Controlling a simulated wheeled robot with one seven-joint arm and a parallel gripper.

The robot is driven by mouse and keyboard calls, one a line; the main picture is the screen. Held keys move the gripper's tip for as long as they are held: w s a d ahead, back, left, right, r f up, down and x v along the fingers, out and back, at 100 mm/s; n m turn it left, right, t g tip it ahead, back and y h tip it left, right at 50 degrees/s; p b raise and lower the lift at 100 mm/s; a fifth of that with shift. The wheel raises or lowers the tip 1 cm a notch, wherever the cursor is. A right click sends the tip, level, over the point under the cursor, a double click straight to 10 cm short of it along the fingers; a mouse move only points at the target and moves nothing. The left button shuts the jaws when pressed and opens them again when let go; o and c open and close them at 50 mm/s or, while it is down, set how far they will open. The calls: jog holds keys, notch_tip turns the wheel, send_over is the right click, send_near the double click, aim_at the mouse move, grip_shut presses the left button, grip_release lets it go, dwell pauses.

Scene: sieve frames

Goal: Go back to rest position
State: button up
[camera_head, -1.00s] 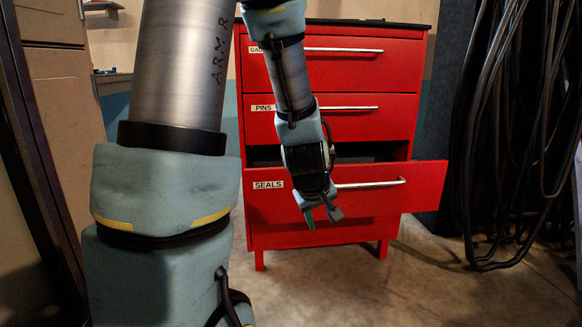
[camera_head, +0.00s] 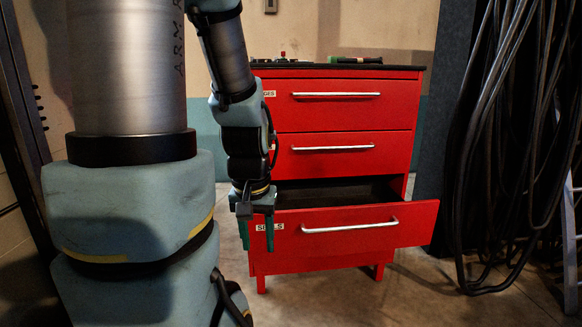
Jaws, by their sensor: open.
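My gripper (camera_head: 257,226) hangs at the end of my arm with its fingers pointing down, apart and empty. It is in front of the left end of the bottom drawer (camera_head: 345,249), which is labelled SEALS and is pulled part way out. One finger covers part of the label. I cannot tell whether the fingers touch the drawer front. The drawer's handle (camera_head: 350,226) is free, to the right of my gripper.
The red cabinet (camera_head: 340,116) has two upper drawers, both shut. A green-handled tool (camera_head: 356,60) and small items lie on its black top. Black cables (camera_head: 500,150) hang at the right, beside a ladder (camera_head: 570,240). Some floor at the front right is clear.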

notch_tip(320, 180, up, 20)
jog(key=p, duration=1.8)
jog(key=shift+r, duration=0.15)
